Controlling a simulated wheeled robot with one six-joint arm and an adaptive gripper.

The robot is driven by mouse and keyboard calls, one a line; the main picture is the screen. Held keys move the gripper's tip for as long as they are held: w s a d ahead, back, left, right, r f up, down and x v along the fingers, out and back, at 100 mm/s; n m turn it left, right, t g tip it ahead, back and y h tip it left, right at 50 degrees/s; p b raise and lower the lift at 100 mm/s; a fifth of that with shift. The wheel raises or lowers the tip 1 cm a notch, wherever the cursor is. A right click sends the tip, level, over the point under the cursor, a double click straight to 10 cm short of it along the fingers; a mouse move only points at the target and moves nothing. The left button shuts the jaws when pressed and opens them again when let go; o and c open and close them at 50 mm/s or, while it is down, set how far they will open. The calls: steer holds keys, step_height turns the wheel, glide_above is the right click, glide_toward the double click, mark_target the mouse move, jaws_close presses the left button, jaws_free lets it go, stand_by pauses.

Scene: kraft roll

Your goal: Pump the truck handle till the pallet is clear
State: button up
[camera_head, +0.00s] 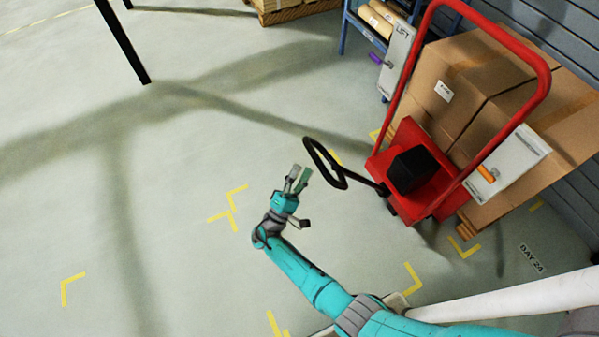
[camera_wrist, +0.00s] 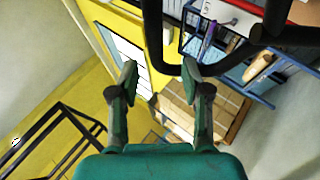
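The truck is red, with a tall red frame (camera_head: 545,75) and a red body (camera_head: 402,140) holding a black box. Its black loop handle (camera_head: 318,147) tilts out to the left; in the wrist view the handle (camera_wrist: 240,55) crosses the upper right. Large brown cartons (camera_head: 470,85) stand behind the frame. A little of the wooden pallet (camera_head: 468,228) shows below them; its clearance from the floor cannot be told. My gripper (camera_head: 298,175) is just left of the handle, its fingers (camera_wrist: 160,72) apart and empty. The handle's lower corner appears between and beyond the fingertips; contact cannot be told.
A white LIFT board (camera_head: 400,50) stands left of the cartons, beside a blue rack (camera_head: 345,22). A white panel with an orange lever (camera_head: 487,174) is at the truck's right. Another loaded pallet (camera_head: 290,12) is at the back.

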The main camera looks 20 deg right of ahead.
steer(key=shift+a+r, duration=0.1)
steer(key=v, duration=1.2)
stand_by(0.4)
